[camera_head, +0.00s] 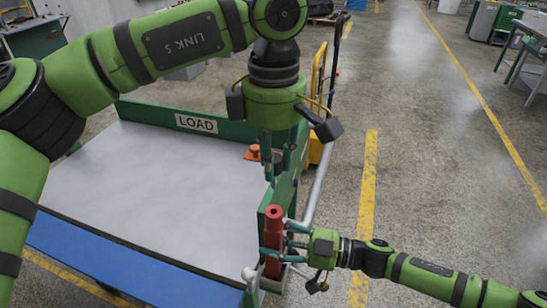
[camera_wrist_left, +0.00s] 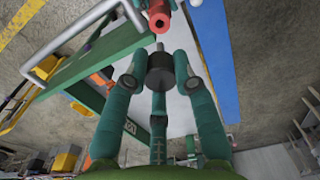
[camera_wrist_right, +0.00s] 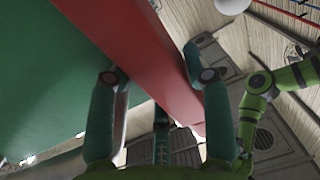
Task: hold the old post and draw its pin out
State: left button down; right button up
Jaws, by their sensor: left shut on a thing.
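The old post (camera_head: 273,225) is a red upright column with a round hole in its top, at the near corner of the cart. My right gripper (camera_head: 278,246) has its fingers on both sides of the post; in the right wrist view the red post (camera_wrist_right: 165,70) runs between the fingers, which appear to touch it. My left gripper (camera_head: 274,166) points down above the post. In the left wrist view it is shut on the pin's dark grey head (camera_wrist_left: 160,72), with a thin shank at its tip. The post's holed end (camera_wrist_left: 159,20) shows beyond, apart from the pin.
The cart's pale deck (camera_head: 160,190) has a green end board (camera_head: 195,123) marked LOAD and a blue near edge (camera_head: 110,260). An orange part (camera_head: 254,153) sits near my left fingertips. A grey rail (camera_head: 318,180) runs beside the post.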

jog(key=shift+o, duration=1.2)
jog(key=shift+d, duration=0.1)
